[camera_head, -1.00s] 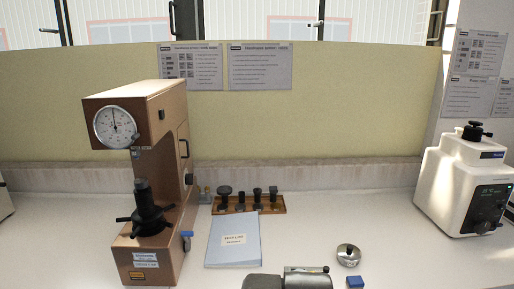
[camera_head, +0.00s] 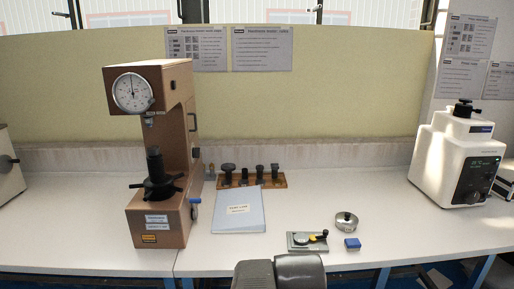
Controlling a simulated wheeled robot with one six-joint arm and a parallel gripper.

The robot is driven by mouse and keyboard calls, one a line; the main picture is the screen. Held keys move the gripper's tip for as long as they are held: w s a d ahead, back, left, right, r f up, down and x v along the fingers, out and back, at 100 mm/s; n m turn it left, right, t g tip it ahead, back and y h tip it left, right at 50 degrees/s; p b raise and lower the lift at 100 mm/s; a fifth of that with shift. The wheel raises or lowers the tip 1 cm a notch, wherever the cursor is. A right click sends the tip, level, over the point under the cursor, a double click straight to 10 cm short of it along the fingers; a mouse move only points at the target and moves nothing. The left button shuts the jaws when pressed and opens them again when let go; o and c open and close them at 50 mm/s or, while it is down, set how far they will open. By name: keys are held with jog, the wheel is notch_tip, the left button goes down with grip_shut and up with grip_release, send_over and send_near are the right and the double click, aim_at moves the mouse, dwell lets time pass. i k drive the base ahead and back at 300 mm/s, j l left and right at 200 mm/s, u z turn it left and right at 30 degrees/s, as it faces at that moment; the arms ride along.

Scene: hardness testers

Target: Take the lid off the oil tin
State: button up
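A small round metal tin (camera_head: 346,221) with a dark knob on top stands on the white bench, right of the middle. It looks like the oil tin, and its lid appears to be on, though it is small in the picture. Grey parts of my own arm show at the bottom edge, in front of the bench. My gripper's fingers are not visible.
A blue folder (camera_head: 238,212), a wooden rack (camera_head: 249,181), a brown tester (camera_head: 158,215) and a white tester (camera_head: 452,160) stand around. Bench right of the tin is clear.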

aim_at(347, 220)
jog(key=i+l+u, duration=0.1)
jog(key=l, duration=0.2)
jog(key=i+l+u, duration=0.25)
jog(key=l, duration=0.4)
jog(key=i+l+u, duration=0.1)
jog(key=i+l, duration=0.15)
jog(key=i+l+u, duration=0.1)
jog(key=l, duration=0.4)
